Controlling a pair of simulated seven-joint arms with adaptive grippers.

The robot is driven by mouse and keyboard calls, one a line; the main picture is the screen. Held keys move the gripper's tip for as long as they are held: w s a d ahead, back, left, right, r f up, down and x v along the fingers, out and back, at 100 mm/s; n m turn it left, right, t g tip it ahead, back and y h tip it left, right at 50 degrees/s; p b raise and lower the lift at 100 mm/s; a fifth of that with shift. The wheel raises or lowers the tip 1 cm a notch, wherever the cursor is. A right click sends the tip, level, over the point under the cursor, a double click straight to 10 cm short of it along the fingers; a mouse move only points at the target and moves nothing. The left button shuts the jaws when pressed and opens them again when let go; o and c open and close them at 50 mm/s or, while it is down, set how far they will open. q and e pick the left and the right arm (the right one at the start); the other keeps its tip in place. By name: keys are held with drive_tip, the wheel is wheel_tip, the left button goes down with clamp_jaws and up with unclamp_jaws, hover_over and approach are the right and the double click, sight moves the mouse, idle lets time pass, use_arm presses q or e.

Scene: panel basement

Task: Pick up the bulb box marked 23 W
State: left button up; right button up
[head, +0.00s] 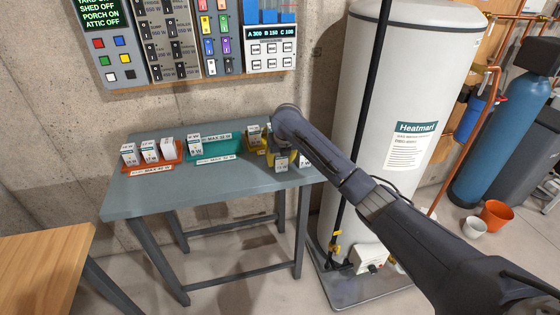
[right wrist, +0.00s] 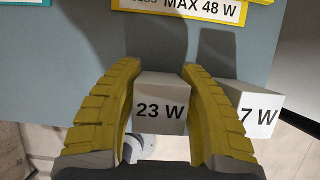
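The white bulb box marked 23 W (right wrist: 160,112) stands between the yellow fingers of my right gripper (right wrist: 161,72) in the right wrist view. The finger pads lie right along both of its sides; whether they press on it does not show. In the head view my right gripper (head: 284,143) reaches down at the right end of the grey table, and a white box (head: 281,163) shows below it. A box marked 7 W (right wrist: 257,112) stands close beside the right finger. My left gripper is not in view.
A white tank (head: 400,70) stands right of the table.

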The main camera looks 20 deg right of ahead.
drive_tip(key=c, duration=0.4)
